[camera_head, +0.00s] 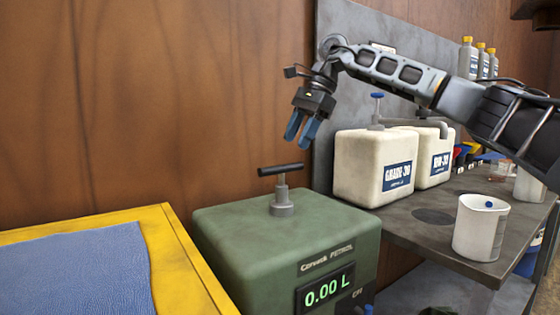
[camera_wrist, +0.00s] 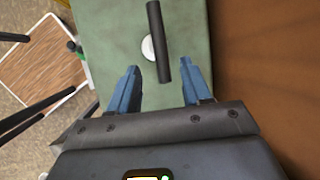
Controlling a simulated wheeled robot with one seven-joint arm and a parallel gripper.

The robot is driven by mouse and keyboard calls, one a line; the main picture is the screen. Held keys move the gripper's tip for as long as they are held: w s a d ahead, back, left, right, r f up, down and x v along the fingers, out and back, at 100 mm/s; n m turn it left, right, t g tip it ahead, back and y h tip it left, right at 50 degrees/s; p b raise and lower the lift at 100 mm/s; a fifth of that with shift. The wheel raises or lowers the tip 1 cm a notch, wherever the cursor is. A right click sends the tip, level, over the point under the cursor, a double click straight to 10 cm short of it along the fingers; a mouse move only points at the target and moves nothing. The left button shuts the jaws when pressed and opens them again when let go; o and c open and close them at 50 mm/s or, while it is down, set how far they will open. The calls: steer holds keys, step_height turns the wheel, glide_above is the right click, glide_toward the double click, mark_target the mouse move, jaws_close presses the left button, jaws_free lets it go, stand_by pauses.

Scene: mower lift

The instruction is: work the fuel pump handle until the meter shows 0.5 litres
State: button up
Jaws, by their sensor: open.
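The green fuel pump box (camera_head: 235,235) stands at the lower middle of the head view, labelled PETROL. Its meter (camera_head: 328,290) reads 0.00 L. The black T-shaped pump handle (camera_head: 281,169) sits on a short grey post on top of the box. My gripper (camera_head: 301,138) is above the handle and slightly to its right, fingers pointing down, open and empty. In the wrist view the black handle bar (camera_wrist: 159,42) lies ahead of and between the two blue fingers (camera_wrist: 160,88), apart from them. The green box top (camera_wrist: 120,55) shows beneath.
A yellow-edged bench (camera_head: 190,262) with a blue mat (camera_head: 75,272) is at the left. At the right, a grey shelf (camera_head: 425,232) holds white jugs (camera_head: 375,165) and a white beaker (camera_head: 481,228). A wooden wall (camera_head: 150,100) stands behind.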

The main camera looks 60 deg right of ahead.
mark_target(287, 165)
steer(key=x, duration=0.7)
steer(key=shift+w+b, duration=0.1)
steer(key=shift+b, duration=0.2)
steer(key=shift+r, duration=0.1)
jaws_close()
